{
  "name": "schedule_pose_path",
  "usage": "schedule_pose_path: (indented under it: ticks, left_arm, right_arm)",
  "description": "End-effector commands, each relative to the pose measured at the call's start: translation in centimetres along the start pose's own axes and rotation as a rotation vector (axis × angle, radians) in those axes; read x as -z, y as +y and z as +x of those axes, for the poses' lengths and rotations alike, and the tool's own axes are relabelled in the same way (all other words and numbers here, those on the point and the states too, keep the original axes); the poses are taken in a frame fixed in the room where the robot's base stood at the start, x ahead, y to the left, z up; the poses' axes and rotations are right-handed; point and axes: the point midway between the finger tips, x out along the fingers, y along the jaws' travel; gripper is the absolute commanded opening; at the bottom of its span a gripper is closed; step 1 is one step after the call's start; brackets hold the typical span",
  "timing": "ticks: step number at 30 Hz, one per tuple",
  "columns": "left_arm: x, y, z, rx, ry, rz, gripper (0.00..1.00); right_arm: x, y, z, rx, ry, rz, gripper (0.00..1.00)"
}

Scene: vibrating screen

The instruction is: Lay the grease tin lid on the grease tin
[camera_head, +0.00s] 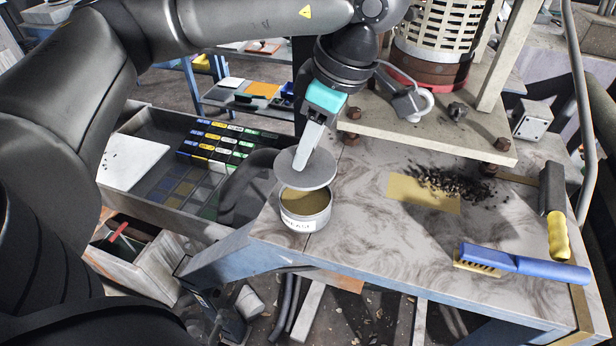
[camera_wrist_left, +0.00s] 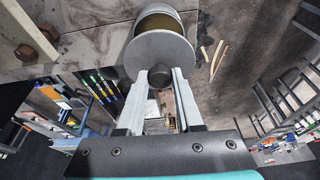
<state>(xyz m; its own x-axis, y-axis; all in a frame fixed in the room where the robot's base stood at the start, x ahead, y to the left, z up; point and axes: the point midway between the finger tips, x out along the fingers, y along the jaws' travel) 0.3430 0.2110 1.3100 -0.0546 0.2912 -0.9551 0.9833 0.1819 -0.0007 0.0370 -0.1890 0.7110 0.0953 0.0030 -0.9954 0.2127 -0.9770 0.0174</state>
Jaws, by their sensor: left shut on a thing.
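The grease tin (camera_head: 306,212) stands upright near the left front edge of the worktop, open at the top with yellow-brown grease inside. It also shows in the left wrist view (camera_wrist_left: 160,18), partly covered by the lid. The grey round grease tin lid (camera_head: 304,172) is held just above the tin, slightly to its back, and seems a little tilted. My left gripper (camera_head: 303,156) is shut on the lid's small knob; in the left wrist view its fingers (camera_wrist_left: 155,80) close around that knob. I cannot tell whether the lid touches the rim. My right gripper is not in view.
A blue brush (camera_head: 525,264) and a yellow-handled tool (camera_head: 556,215) lie on the right of the worktop. Dark granules (camera_head: 455,183) lie by a tan sheet (camera_head: 420,194). The screen machine (camera_head: 440,40) stands behind. An open drawer (camera_head: 150,205) is at left.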

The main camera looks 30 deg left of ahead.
Motion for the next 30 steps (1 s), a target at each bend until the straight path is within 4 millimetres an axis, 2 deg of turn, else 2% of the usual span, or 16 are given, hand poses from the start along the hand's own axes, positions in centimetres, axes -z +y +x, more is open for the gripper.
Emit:
schedule_pose_path:
  ticks: [3, 13, 18, 30]
  left_arm:
    - [-0.5, -0.1, 1.7, 0.003, 0.000, 0.002, 0.00]
    - [-1.1, -0.1, 3.4, 0.002, 0.000, 0.002, 0.00]
    - [-1.7, -0.1, 5.7, 0.003, 0.002, 0.001, 0.00]
    - [-2.0, 0.0, 6.4, -0.001, -0.001, 0.000, 0.00]
  right_arm:
    - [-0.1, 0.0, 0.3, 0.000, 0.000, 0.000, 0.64]
    - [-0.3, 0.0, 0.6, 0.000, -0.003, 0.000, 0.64]
    - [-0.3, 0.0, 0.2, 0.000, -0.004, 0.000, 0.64]
    - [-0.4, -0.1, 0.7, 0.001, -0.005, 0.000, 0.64]
